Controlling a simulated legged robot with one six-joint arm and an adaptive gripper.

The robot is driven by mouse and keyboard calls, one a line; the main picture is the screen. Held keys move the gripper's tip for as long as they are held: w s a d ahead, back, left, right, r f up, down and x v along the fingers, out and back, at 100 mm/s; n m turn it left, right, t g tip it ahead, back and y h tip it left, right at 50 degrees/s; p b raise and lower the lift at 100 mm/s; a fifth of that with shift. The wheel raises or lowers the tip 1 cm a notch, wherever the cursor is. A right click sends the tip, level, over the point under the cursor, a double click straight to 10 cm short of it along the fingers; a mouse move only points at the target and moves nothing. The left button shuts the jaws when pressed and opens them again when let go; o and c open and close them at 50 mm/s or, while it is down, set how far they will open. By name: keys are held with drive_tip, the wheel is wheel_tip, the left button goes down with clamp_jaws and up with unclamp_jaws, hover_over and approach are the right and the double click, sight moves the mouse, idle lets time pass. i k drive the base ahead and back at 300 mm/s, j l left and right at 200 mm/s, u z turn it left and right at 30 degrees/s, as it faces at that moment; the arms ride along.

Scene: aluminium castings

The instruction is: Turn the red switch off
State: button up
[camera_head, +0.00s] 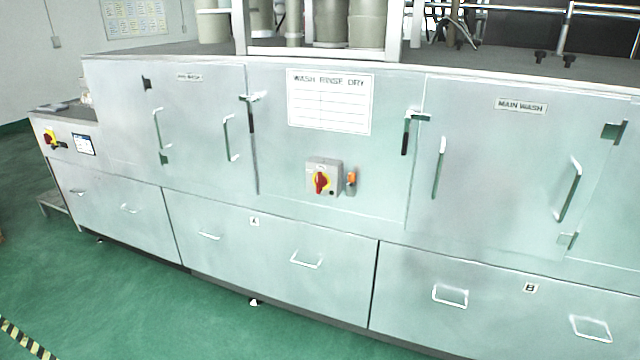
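A red rotary switch (321,183) on a yellow ring sits on a small grey box on the front of the long metal washing machine (290,235). The box is below the white "WASH RINSE DRY" sign (329,101). The red knob looks roughly upright; its marks are too small to read. A second red and yellow switch (49,138) is on the machine's far left end, beside a small screen. My gripper is not in view.
An orange-topped part (351,178) is just right of the switch box. Door handles and latches, such as the black-handled latch (405,135), stick out from the front. Green floor (130,300) is clear in front. Yellow-black tape (25,340) lies at lower left.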

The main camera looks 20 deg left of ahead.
sight(321, 181)
drive_tip(key=i+j, duration=0.15)
drive_tip(key=j, duration=0.25)
drive_tip(key=i+j, duration=0.15)
drive_tip(key=j, duration=0.25)
drive_tip(key=i+j, duration=0.15)
drive_tip(key=j, duration=0.2)
drive_tip(key=i+j, duration=0.15)
drive_tip(key=j, duration=0.25)
drive_tip(key=i+j, duration=0.1)
drive_tip(key=j, duration=0.3)
drive_tip(key=i+j, duration=0.15)
drive_tip(key=j, duration=0.25)
drive_tip(key=i+j, duration=0.15)
drive_tip(key=j, duration=0.25)
